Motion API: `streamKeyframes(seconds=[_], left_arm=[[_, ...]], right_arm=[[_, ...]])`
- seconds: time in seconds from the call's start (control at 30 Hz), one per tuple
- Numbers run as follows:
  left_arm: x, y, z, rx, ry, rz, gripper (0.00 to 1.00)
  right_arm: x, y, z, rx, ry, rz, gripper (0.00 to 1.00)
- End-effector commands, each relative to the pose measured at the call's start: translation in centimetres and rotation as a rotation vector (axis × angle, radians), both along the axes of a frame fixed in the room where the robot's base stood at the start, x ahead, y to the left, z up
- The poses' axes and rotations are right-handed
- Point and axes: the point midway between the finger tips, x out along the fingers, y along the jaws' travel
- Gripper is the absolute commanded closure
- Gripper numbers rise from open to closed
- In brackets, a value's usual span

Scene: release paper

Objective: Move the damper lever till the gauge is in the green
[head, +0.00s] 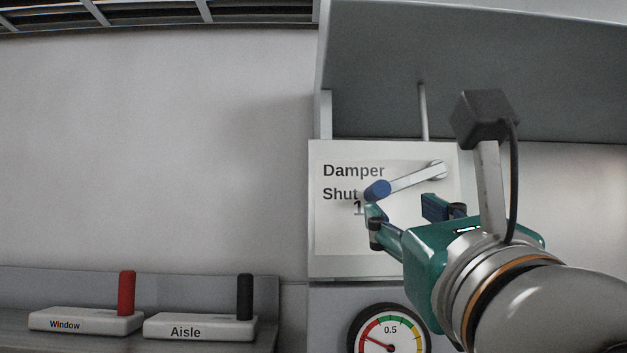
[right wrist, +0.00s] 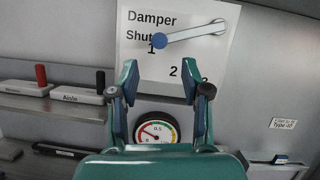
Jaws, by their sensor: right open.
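The damper lever (head: 408,180) is a pale bar on a white plate, pivoted at its right end, with a blue knob at its left end. It tilts slightly down to the left, the knob between "Shut" and "1". The lever also shows in the right wrist view (right wrist: 190,33). My right gripper (head: 404,208) is open and empty, its fingertips just below the lever in the head view; in the right wrist view (right wrist: 159,78) the knob appears above the gap between the fingers. The round gauge (head: 396,324) sits below the plate, its needle in the red at the left.
Red "Window" (head: 126,292) and black "Aisle" (head: 245,296) handles stand on bases on a shelf at the lower left. The right wrist view shows a small label (right wrist: 284,122) at the right. A grey hood (head: 520,85) overhangs the plate. The wall left of the plate is bare.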

Motion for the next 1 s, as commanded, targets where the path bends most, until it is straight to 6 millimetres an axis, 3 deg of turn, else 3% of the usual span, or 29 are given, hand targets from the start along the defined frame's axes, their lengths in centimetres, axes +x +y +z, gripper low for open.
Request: streamKeyframes(seconds=[0.2, 0.4, 0.6, 0.87, 1.0], left_arm=[[0.0, 0.0, 2.3, 0.0, 0.0, 0.0, 0.6], [0.0, 0.0, 3.4, 0.0, 0.0, 0.0, 0.6], [0.0, 0.0, 3.8, 0.0, 0.0, 0.0, 0.6], [0.0, 0.0, 3.8, 0.0, 0.0, 0.0, 0.6], [0.0, 0.0, 3.8, 0.0, 0.0, 0.0, 0.6]], right_arm=[[4.6, 0.3, 2.1, -0.003, 0.002, -0.001, 0.53], [7.3, 0.6, 3.2, -0.002, 0.001, 0.002, 0.53], [8.5, 0.7, 3.5, -0.002, 0.0, 0.004, 0.53], [8.6, 0.7, 3.5, -0.001, 0.0, 0.005, 0.53], [8.6, 0.7, 3.5, -0.002, 0.0, 0.005, 0.71]])
